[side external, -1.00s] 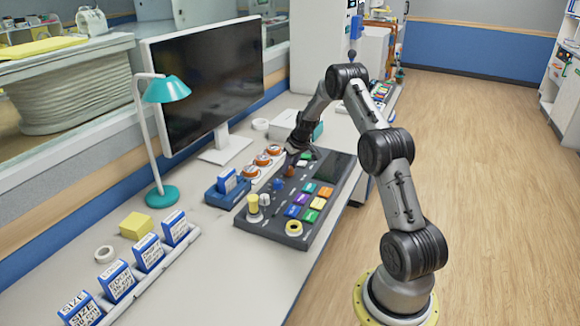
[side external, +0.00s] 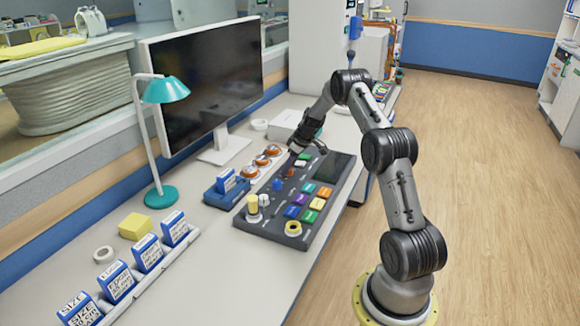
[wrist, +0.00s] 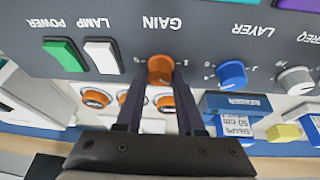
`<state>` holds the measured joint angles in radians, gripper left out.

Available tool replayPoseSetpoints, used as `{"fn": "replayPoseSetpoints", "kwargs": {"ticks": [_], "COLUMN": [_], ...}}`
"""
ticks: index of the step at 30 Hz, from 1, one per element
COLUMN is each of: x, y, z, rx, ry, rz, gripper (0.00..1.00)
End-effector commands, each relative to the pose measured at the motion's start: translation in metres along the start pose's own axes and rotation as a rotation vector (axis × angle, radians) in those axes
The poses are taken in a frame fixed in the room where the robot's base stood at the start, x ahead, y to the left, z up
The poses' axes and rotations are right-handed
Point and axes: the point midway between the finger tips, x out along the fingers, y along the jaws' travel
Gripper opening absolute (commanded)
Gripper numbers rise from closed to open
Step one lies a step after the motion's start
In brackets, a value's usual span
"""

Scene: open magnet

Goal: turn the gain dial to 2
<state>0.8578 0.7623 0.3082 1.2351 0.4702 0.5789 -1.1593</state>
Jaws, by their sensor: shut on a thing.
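The gain dial is an orange knob (wrist: 160,69) under the label GAIN, which appears upside down in the wrist view. It stands on the dark control panel (wrist: 200,45). My gripper (wrist: 158,84) has its two dark fingers at either side of the knob, shut on it. In the side view my gripper (side external: 296,152) reaches down to the far part of the panel (side external: 262,226). Its fingers partly hide the knob area there. The small scale marks around the dial are mostly hidden or too small to read, so I cannot tell its setting.
A blue LAYER knob (wrist: 231,73) and a grey FREQ knob (wrist: 296,78) stand right of the dial. A green POWER switch (wrist: 63,54) and a white LAMP switch (wrist: 103,55) stand left. Orange-topped round pieces (side external: 262,160) and a monitor (side external: 212,85) are beside the panel.

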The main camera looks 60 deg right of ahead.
Motion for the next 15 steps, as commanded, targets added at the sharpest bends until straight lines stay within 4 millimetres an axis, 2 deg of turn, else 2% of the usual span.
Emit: {"fn": "replayPoseSetpoints", "kwargs": {"ticks": [5, 6, 10, 15], "x": [0.0, 0.0, 0.0001, 0.0], "y": [-0.0001, -0.0001, -0.0001, 0.0], "z": [0.0013, 0.0013, 0.001, 0.0006], "rx": [0.0, 0.0, 0.001, 0.001], "ry": [-0.003, -0.003, -0.002, -0.001], "rz": [-0.001, -0.001, -0.001, 0.0], "gripper": [0.0, 0.42, 0.66, 0.67]}}
